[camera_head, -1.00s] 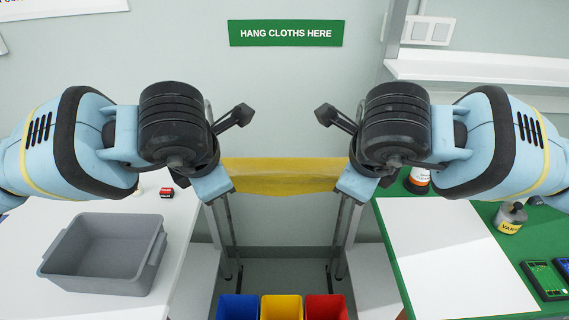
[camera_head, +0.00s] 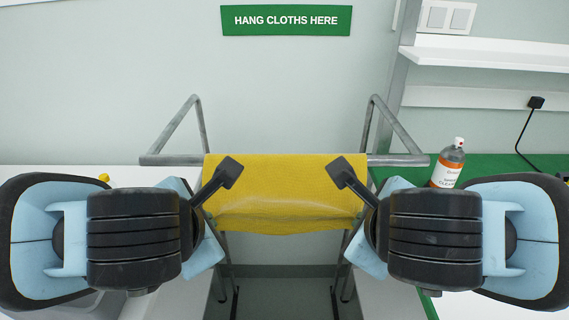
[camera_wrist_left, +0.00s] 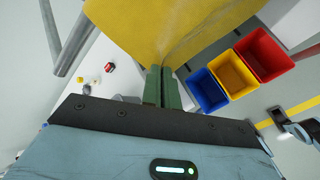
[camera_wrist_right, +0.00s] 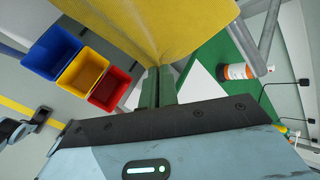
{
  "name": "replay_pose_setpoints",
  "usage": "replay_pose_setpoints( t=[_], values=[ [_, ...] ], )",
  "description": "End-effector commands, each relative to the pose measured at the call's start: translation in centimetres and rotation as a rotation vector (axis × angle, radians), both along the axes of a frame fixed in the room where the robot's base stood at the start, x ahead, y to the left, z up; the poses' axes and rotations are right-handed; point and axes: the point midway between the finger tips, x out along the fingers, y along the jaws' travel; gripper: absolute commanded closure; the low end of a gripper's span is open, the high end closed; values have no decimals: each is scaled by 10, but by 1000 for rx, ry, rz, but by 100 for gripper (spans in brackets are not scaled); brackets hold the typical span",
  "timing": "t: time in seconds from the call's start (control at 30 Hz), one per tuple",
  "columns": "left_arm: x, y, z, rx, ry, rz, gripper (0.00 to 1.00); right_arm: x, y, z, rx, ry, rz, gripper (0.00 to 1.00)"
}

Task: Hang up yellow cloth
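The yellow cloth (camera_head: 285,200) is spread between my two grippers, below the green "HANG CLOTHS HERE" sign (camera_head: 286,20). Its upper edge shows just above the metal rail (camera_head: 400,160) of the rack, and it hides the rail's middle. I cannot tell whether it rests on the rail or hangs in front. My left gripper (camera_wrist_left: 162,76) is shut on one side of the cloth, and my right gripper (camera_wrist_right: 160,76) is shut on the opposite side. Both wrist views show the cloth running out from the fingertips. In the head view both fingertips are largely hidden.
A bottle with an orange label (camera_head: 448,165) stands on the green surface to the right of the rack. Blue (camera_wrist_left: 210,90), yellow (camera_wrist_left: 232,73) and red (camera_wrist_left: 264,55) bins stand below. A white shelf (camera_head: 490,55) is at the upper right.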

Motion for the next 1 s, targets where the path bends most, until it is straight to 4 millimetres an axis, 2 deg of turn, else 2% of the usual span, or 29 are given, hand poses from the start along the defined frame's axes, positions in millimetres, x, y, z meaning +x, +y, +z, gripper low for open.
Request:
replay_pose_setpoints(
  t=[0.17,0.4,0.47,1.0],
  values=[
    [1,2,1,4,0,7,100,1,-2,1,-4,-1,-7,100],
    [0,1,1,2,0,3,69,0,-1,1,-2,0,-3,69],
    [0,1,1,1,1,3,64,0,-1,1,-2,0,-3,64],
    [0,0,0,0,1,0,64,0,0,1,-1,1,-1,64]
  ],
)
